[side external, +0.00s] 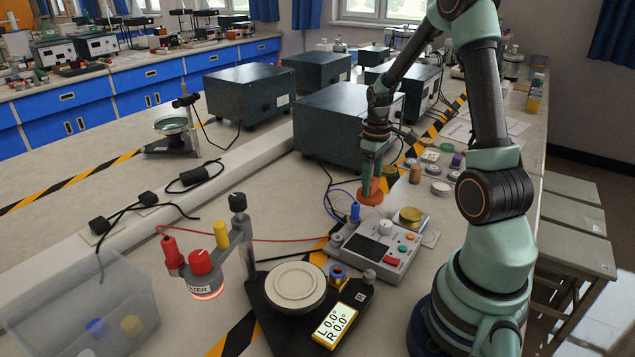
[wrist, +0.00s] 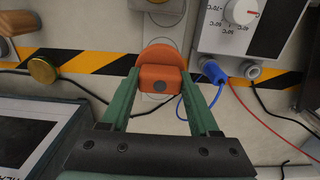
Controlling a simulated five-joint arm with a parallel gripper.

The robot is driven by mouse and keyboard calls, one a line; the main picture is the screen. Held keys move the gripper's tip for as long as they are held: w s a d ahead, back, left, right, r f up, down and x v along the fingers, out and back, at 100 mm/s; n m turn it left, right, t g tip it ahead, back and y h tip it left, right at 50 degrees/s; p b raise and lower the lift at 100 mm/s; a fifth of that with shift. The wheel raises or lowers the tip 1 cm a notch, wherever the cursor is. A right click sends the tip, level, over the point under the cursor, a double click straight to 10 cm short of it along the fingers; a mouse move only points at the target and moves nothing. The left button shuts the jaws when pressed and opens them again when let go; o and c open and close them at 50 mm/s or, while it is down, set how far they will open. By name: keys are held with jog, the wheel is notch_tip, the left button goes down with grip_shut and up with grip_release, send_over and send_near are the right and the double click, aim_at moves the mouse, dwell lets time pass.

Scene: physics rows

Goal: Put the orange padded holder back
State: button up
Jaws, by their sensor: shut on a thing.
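The orange padded holder (wrist: 160,58) is between the two green fingers of my gripper (wrist: 161,86) in the wrist view. It has a rounded upper part and a block with a dark round spot facing the camera. In the side external view the orange holder (side external: 370,194) hangs at the tip of my gripper (side external: 369,183), by the back edge of the white instrument box. I cannot tell how far it is above the bench. Pale outlined shapes (wrist: 158,102) show on the bench below and around it in the wrist view.
A white box with knob and screen (side external: 380,246) stands in front of my gripper; blue and red cables run beside it. Small round pieces (side external: 440,188) lie to the right. Dark cabinets (side external: 325,125) stand behind. A balance plate (side external: 295,284) and clear bin (side external: 85,305) are nearer the camera.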

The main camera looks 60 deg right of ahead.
aim_at(370, 197)
jog(key=shift+f, duration=2.25)
jog(key=shift+f, duration=0.15)
jog(key=o, duration=1.4)
notch_tip(370, 197, up, 12)
jog(key=shift+r, duration=0.1)
jog(key=a+r+t, duration=0.2)
jog(key=a+r, duration=0.1)
jog(key=a, duration=0.5)
jog(key=s+a+r+t, duration=0.1)
jog(key=a+r, duration=0.2)
jog(key=a, duration=0.5)
jog(key=a+r+t, duration=0.2)
jog(key=a+r, duration=0.2)
jog(key=a, duration=0.5)
jog(key=shift+s+r+t, duration=0.1)
jog(key=shift+s+t, duration=0.2)
jog(key=shift+d, duration=0.1)
